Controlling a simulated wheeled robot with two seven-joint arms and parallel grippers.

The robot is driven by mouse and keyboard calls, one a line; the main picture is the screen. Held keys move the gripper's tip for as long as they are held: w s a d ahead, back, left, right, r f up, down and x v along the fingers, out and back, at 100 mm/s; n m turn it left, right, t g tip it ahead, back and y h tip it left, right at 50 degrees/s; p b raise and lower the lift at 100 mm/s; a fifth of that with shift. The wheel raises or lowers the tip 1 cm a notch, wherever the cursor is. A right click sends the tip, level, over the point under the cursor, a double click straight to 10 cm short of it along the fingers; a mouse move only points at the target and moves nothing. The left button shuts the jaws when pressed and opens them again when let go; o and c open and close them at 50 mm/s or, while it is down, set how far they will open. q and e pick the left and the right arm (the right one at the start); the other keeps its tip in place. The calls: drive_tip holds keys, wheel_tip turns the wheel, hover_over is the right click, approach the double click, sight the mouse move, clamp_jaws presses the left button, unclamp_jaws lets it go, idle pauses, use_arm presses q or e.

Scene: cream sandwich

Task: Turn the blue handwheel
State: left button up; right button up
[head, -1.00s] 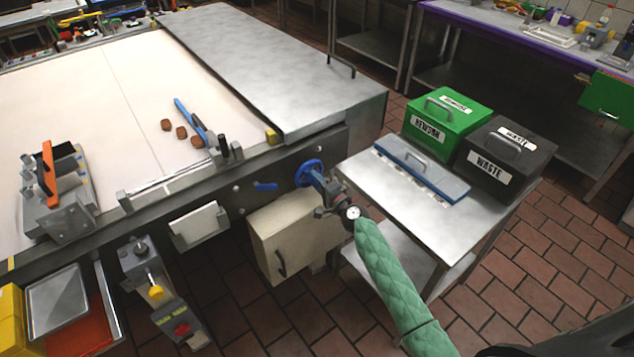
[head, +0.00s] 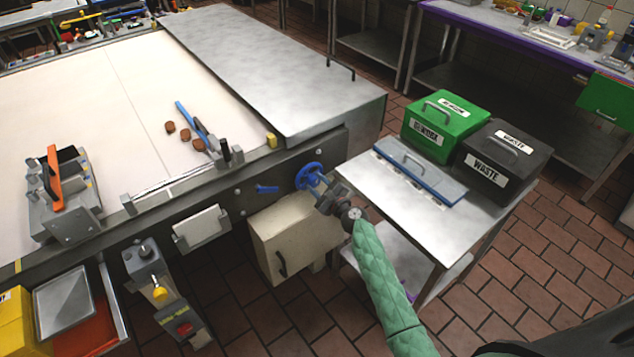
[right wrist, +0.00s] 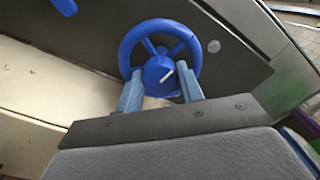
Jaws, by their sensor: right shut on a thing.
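The blue handwheel (head: 308,175) is mounted on the dark front panel of the conveyor bench, near its right end. In the right wrist view the wheel (right wrist: 127,44) shows its round rim, spokes and a central hub with a short white mark. My right gripper (head: 317,181) is at the wheel, in front of the panel. In the right wrist view its two blue-grey fingers (right wrist: 160,83) stand either side of the lower part of the wheel, shut on it. The exact contact at the fingertips is partly hidden. My left gripper is not in view.
A blue lever (head: 266,189) sits on the panel left of the wheel. A cream box (head: 290,236) hangs below. A steel side table (head: 440,223) stands right of my forearm, with a blue-lidded tray (head: 420,173), green bin (head: 446,127) and black bin (head: 497,160).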

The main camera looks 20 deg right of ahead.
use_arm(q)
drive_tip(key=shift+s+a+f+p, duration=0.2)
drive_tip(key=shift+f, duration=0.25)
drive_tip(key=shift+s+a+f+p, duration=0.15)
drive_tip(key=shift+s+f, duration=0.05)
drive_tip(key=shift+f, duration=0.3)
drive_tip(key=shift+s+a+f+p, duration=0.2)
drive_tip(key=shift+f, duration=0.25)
use_arm(e)
drive_tip(key=shift+f+m, duration=0.1)
drive_tip(key=shift+m, duration=1.6)
drive_tip(key=o, duration=1)
drive_tip(key=shift+s, duration=0.1)
drive_tip(key=shift+s+d, duration=0.15)
drive_tip(key=shift+s, duration=0.05)
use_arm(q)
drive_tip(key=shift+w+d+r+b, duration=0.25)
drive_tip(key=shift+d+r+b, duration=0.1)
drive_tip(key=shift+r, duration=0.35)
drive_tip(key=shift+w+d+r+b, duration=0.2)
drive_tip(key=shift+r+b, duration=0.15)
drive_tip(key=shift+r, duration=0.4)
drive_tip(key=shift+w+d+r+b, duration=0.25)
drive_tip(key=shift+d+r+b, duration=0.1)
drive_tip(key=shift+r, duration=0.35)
use_arm(e)
drive_tip(key=shift+v, duration=3.6)
